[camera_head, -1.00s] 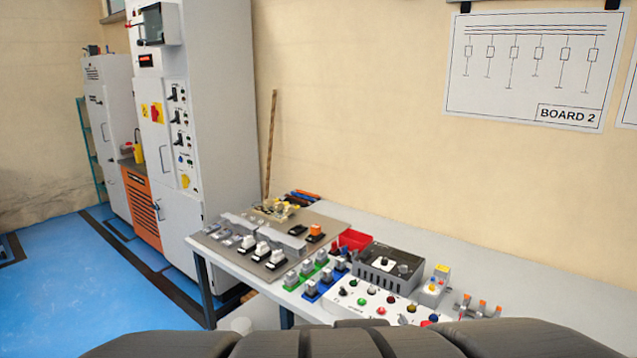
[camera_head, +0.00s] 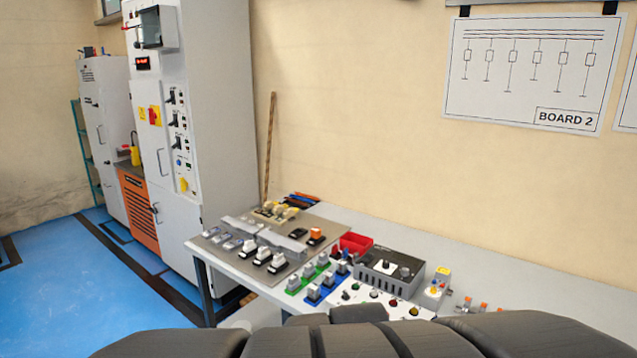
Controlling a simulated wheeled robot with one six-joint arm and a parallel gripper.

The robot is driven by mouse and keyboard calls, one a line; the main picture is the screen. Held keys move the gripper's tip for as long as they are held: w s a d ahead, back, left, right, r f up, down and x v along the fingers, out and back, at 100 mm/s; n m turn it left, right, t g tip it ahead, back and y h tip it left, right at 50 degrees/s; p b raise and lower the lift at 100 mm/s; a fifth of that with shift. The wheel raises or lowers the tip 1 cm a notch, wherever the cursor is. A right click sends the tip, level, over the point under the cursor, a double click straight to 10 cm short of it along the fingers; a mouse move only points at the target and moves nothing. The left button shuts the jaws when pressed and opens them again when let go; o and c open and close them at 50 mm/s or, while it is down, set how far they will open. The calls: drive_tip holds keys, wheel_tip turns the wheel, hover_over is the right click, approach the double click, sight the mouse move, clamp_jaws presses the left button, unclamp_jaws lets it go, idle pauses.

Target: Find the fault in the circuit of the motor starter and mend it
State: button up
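A grey mounting plate (camera_head: 222,257) lies on the left end of the bench. It carries several white and black devices (camera_head: 264,255), an orange-topped part (camera_head: 315,236) and, at its back, a cluster of small yellowish parts (camera_head: 272,212). I cannot tell which is the motor starter, and no fault shows at this distance. Right of the plate are green and blue blocks with grey tops (camera_head: 313,293), a dark grey box with knobs (camera_head: 390,270) and a white panel with coloured buttons (camera_head: 375,294). My gripper is not in view. My own dark body covers the bottom edge.
A red bin (camera_head: 355,243) stands behind the blocks. Tall grey cabinets (camera_head: 217,120) and an orange unit (camera_head: 139,208) stand left. Blue floor (camera_head: 70,290) is open at left. A BOARD 2 diagram (camera_head: 530,72) hangs above.

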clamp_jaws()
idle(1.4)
